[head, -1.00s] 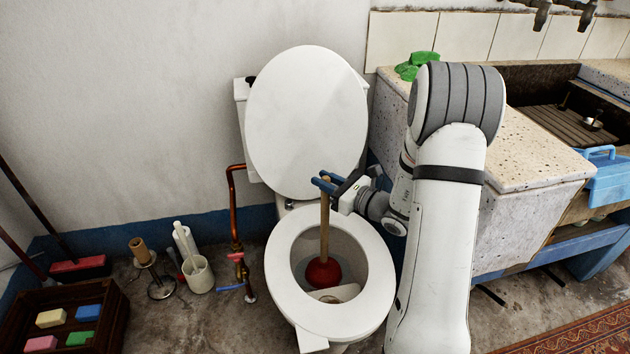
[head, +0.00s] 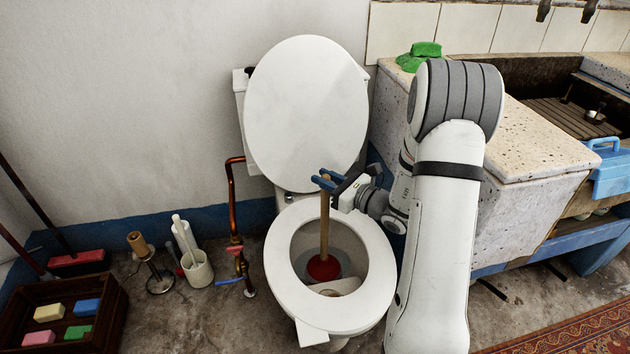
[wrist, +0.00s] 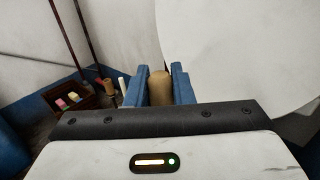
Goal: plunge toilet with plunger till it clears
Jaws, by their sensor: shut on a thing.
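The white toilet (head: 283,272) stands against the wall with its oval lid (head: 306,112) raised and its seat down around the open bowl. The plunger (head: 324,232) has a wooden handle and a red rubber cup (head: 323,268). It stands nearly upright with the cup inside the bowl, toward the back of the opening. My gripper (head: 325,182) has blue fingers and is shut on the upper end of the handle. In the wrist view the rounded handle top (wrist: 159,87) sits between both fingers. Whether the cup seals against the bowl is hard to tell.
A stone washtrough (head: 520,150) with a green cloth (head: 419,55) stands at the right. A copper pipe (head: 231,200), a brush holder (head: 197,270), a paper-roll stand (head: 150,265) and a crate (head: 112,318) of coloured blocks are on the floor at the left.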

